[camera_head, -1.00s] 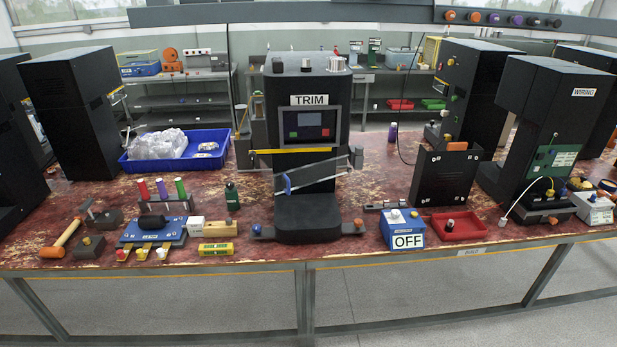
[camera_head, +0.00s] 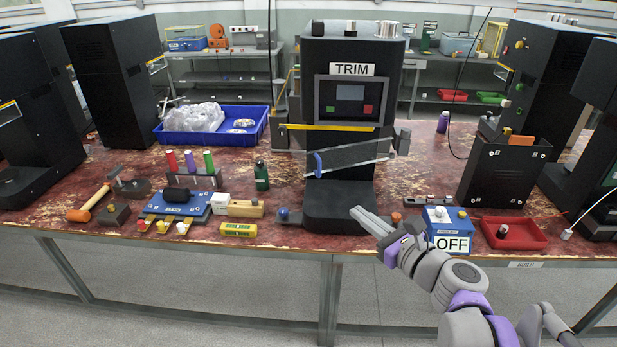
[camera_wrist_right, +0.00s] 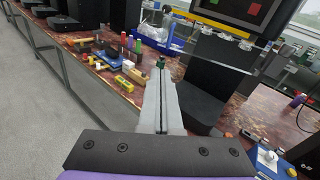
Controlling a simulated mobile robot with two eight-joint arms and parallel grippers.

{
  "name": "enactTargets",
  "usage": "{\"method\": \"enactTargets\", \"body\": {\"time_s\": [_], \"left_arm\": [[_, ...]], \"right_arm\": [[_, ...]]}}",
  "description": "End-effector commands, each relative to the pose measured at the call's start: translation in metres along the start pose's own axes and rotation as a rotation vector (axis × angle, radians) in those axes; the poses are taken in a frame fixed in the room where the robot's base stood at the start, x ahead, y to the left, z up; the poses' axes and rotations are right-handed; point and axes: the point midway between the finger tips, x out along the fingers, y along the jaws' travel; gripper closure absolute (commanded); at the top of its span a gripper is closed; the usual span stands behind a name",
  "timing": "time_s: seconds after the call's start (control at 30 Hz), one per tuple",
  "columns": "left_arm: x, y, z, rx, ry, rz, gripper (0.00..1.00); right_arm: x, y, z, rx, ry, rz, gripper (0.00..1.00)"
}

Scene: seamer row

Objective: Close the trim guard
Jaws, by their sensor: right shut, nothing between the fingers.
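The TRIM machine (camera_head: 349,69) is a tall black unit standing on the table. Its trim guard (camera_head: 350,156) is a clear, tilted panel with a blue handle (camera_head: 318,164) at its left end, across the machine's open front below a yellow bar (camera_head: 335,127). In the right wrist view the guard (camera_wrist_right: 218,50) is above and right of the fingers. My right gripper (camera_head: 364,217) is shut and empty, in front of the machine's base, below and right of the handle and apart from the guard. It also shows in the right wrist view (camera_wrist_right: 162,68). My left gripper is not in view.
A blue OFF box (camera_head: 449,222) and a red tray (camera_head: 512,233) stand right of my right gripper. A yellow block (camera_head: 238,230), a green bottle (camera_head: 261,176) and a blue fixture (camera_head: 172,206) lie to the left. A blue bin (camera_head: 210,138) is behind.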

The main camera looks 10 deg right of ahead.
Motion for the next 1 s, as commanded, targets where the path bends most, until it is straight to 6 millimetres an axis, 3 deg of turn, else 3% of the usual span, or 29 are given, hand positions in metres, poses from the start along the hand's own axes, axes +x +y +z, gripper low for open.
{"method": "enactTargets", "body": {"time_s": [0.1,0.27,0.7,1.0], "left_arm": [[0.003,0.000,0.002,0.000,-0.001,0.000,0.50],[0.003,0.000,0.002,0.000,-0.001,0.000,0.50],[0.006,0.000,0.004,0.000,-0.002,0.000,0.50],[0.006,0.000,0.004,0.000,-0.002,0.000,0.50]], "right_arm": [[0.001,-0.016,0.007,0.110,-0.044,-0.038,1.00],[0.013,-0.019,0.010,0.133,-0.055,-0.041,1.00],[0.102,-0.022,0.014,0.129,-0.053,-0.039,1.00],[0.137,-0.024,0.016,0.128,-0.053,-0.041,1.00]]}}
